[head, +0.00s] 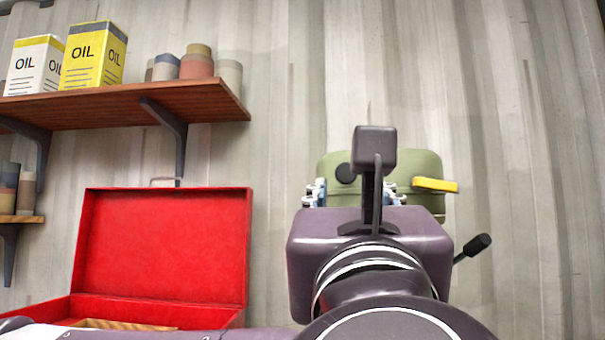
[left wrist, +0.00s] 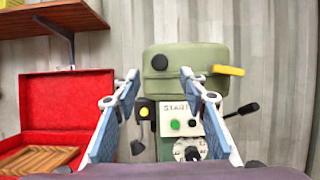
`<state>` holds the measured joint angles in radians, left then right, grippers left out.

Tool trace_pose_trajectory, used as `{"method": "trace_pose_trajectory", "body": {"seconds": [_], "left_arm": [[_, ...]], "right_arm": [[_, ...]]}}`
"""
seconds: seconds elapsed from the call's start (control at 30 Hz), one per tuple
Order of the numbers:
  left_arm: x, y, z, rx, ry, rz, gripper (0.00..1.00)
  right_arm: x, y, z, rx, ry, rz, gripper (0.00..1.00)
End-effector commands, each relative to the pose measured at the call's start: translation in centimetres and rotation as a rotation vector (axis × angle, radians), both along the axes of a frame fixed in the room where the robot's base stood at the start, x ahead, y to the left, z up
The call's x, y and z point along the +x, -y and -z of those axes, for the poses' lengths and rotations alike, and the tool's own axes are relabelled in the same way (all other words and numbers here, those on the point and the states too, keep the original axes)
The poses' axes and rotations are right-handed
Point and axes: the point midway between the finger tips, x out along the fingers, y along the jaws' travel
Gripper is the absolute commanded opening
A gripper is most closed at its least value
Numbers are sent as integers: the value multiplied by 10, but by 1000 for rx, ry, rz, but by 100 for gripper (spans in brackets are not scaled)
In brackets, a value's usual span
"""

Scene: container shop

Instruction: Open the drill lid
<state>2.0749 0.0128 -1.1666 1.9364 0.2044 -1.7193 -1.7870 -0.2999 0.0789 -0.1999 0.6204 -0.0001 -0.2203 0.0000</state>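The drill's green rounded lid (head: 425,163) is at the top of the drill, with a yellow handle (head: 435,185) sticking out on its right. The lid (left wrist: 195,57) and handle (left wrist: 229,70) also show in the left wrist view, and the lid looks closed. Below it is the drill's front (left wrist: 178,107) with a START label, round buttons and a dial. My left gripper (left wrist: 160,77) is open and empty, its blue fingers spread in front of the drill and apart from the handle. In the head view my left arm hides most of the drill. My right gripper is not in view.
A red open case (head: 165,240) stands left of the drill. A wooden shelf (head: 120,106) with oil cans (head: 94,55) and small pots (head: 197,62) is on the upper left. A black-knobbed lever (head: 474,246) sticks out right of the drill. The wall area on the right is clear.

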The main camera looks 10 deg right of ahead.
Motion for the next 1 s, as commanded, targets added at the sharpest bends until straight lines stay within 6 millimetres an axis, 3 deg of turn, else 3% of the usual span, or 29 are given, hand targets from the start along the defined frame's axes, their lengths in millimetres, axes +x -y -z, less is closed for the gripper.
{"method": "trace_pose_trajectory", "body": {"seconds": [0.13, 0.53, 0.9, 1.0], "left_arm": [[9, 3, -11, 13, 13, -13, 39], [60, 18, -33, 11, 11, -10, 39], [67, 20, -33, 10, 12, -8, 39], [67, 20, -33, 10, 12, -8, 29]], "right_arm": [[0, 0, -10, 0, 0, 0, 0], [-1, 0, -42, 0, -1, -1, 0], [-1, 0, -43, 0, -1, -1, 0], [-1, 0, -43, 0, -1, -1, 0]]}}
